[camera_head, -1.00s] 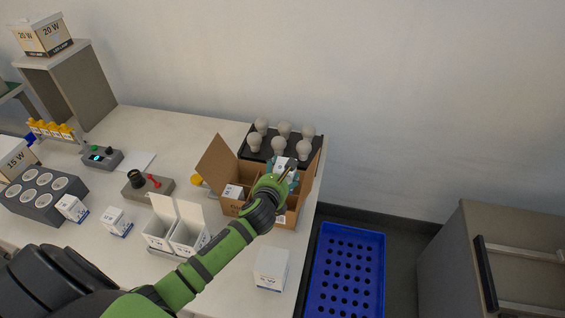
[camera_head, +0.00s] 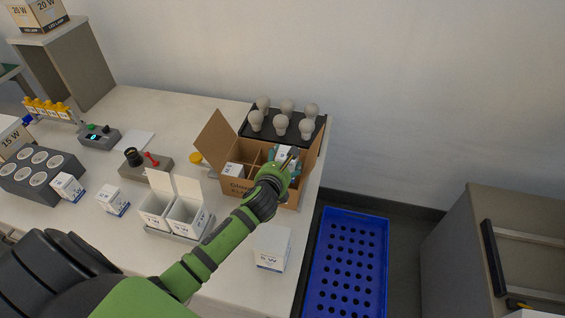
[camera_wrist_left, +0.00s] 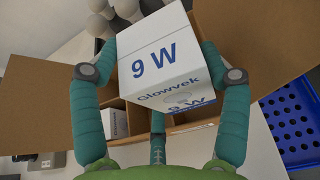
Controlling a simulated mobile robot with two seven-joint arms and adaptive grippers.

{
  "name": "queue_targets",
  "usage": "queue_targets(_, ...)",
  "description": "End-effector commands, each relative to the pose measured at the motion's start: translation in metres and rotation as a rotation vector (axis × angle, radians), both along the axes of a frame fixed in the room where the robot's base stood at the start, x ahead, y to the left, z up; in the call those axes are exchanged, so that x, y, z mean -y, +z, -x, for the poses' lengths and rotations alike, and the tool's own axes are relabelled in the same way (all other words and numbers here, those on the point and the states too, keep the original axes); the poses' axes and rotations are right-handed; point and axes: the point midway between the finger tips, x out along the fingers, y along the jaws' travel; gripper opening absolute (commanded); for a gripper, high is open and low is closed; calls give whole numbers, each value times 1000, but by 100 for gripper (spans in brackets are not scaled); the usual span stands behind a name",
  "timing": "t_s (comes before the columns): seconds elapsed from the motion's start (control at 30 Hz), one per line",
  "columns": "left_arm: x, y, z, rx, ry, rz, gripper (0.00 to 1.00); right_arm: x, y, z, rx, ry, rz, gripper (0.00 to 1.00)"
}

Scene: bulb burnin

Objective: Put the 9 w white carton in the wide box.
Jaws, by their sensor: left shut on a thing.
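The white 9 W carton (camera_wrist_left: 160,62) with blue print is gripped in my left gripper (camera_wrist_left: 160,75), whose teal fingers press on its two sides. In the head view the carton (camera_head: 285,152) and left gripper (camera_head: 284,163) are over the right part of the wide box (camera_head: 236,186), an open brown cardboard box with dividers. In the wrist view the carton looks to be above the box's dividers (camera_wrist_left: 132,112). It hides the compartment below it, so its height over the box is unclear. Another white carton (camera_head: 233,170) sits in a left compartment. My right gripper is not in view.
A black tray of bulbs (camera_head: 283,118) stands behind the box. Two open white containers (camera_head: 172,212) stand left of it, and a white carton (camera_head: 271,247) stands in front near the table edge. A blue crate (camera_head: 348,262) is right of the table.

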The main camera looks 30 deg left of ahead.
Motion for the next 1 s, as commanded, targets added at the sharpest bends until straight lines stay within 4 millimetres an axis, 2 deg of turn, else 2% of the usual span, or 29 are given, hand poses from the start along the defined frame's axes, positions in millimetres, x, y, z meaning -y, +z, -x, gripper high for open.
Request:
queue_targets(0.53,0,-27,0,1,0,-1,42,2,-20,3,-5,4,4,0)
queue_targets(0.57,0,-27,0,1,0,-1,80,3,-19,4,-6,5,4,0)
queue_targets(0.6,0,-25,0,1,0,0,86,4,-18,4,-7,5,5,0)
queue_targets(1.0,0,-24,1,-4,1,0,86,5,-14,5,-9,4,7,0)
